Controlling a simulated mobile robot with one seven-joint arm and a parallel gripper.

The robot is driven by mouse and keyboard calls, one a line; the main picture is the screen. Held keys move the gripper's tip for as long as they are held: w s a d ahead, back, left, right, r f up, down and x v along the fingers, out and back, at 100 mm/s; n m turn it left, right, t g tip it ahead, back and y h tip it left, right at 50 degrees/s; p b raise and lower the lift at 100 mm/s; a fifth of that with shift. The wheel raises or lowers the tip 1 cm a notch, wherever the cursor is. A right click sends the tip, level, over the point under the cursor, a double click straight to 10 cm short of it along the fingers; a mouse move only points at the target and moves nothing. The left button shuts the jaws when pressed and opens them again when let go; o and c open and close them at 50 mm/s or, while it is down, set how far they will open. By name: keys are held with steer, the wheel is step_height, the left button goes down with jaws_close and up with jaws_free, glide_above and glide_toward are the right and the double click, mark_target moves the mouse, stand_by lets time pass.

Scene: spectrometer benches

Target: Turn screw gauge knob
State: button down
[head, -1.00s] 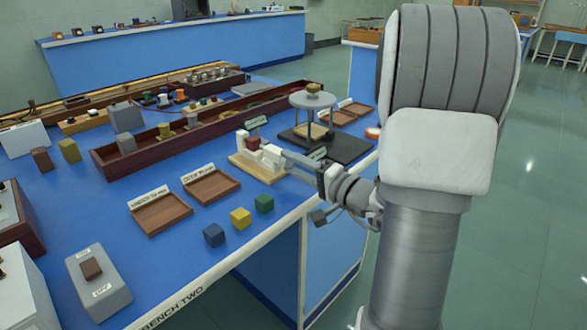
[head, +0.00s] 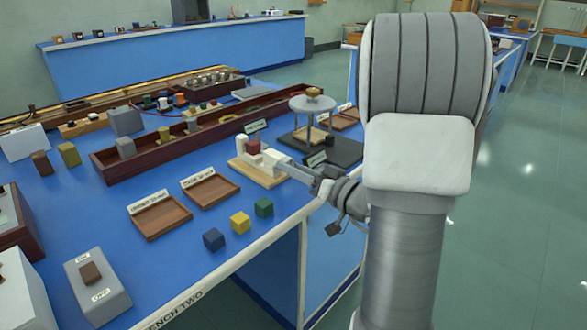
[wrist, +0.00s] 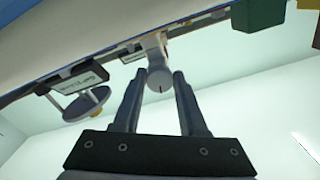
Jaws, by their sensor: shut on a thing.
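The screw gauge stands on a pale wooden base (head: 263,176) near the bench's right front edge. It has white parts, with a red block (head: 253,147) held between them. Its white knob (head: 273,157) faces my gripper (head: 289,166). In the wrist view the knob's round end (wrist: 159,81), marked with a dark line, sits between the two grey fingers of my gripper (wrist: 157,88). The fingers are shut on the knob from both sides. The finger contact is small and partly hidden in the head view.
A round grey stand (head: 312,104) on a black base is just behind the gauge. Two wooden trays (head: 162,218) and blue, yellow and green cubes (head: 264,208) lie to the left and in front. A long wooden trough (head: 140,165) runs behind. Open floor is at right.

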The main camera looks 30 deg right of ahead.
steer(key=shift+n, duration=1.3)
steer(key=shift+d, duration=0.1)
steer(key=shift+c, duration=2.2)
jaws_free()
steer(key=p+v, duration=0.1)
steer(key=v, duration=1.6)
steer(key=shift+s, duration=0.2)
